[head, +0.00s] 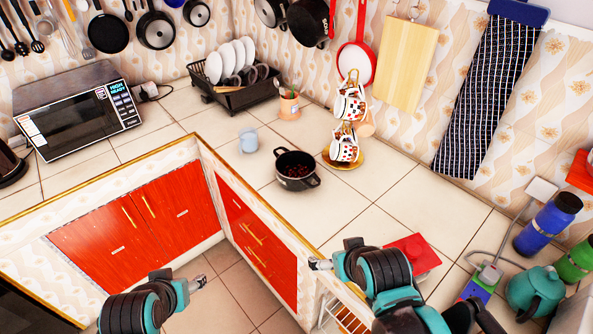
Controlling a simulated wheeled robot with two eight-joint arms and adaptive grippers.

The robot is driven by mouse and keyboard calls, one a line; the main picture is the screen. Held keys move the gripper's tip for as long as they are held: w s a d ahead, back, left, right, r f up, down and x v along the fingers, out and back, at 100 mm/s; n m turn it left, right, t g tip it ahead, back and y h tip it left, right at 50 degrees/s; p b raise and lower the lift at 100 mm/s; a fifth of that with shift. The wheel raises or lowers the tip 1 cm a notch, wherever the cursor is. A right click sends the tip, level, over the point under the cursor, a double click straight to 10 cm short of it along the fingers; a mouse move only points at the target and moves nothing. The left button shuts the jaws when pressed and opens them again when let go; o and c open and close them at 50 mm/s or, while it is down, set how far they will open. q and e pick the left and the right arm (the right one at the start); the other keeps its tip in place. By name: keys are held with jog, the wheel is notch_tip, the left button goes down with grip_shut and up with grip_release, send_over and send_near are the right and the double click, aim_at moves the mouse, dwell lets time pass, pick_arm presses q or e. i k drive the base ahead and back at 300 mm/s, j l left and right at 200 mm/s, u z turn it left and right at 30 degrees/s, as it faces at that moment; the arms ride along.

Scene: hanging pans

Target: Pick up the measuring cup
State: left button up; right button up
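A small light blue cup (248,140), which looks like the measuring cup, stands upright on the tiled counter left of a black pot. Neither gripper touches it. My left gripper (198,284) is at the lower left, over the floor in front of the red cabinets and well short of the cup. My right gripper (320,264) is near the counter's front edge, below and right of the cup. Both grippers are small and seen at an angle, so their finger opening is unclear. I see nothing held in either.
The black pot (297,170) stands close to the cup's right. Behind are a dish rack (235,96), a small plant pot (289,105) and a mug stand (345,150). A microwave (82,120) is at left. A red object (412,252) lies near my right arm. Counter before the cup is clear.

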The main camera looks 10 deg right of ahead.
aim_at(248, 136)
jog(key=i+j+z, duration=0.15)
jog(key=i+j, duration=0.2)
jog(key=i+j+z, duration=0.15)
jog(key=i+j, duration=0.2)
jog(key=i+j+z, duration=0.15)
jog(key=i+j, duration=0.15)
jog(key=j, duration=0.25)
jog(key=i+j+z, duration=0.1)
jog(key=i+j, duration=0.2)
jog(key=j, duration=0.2)
jog(key=z, duration=0.7)
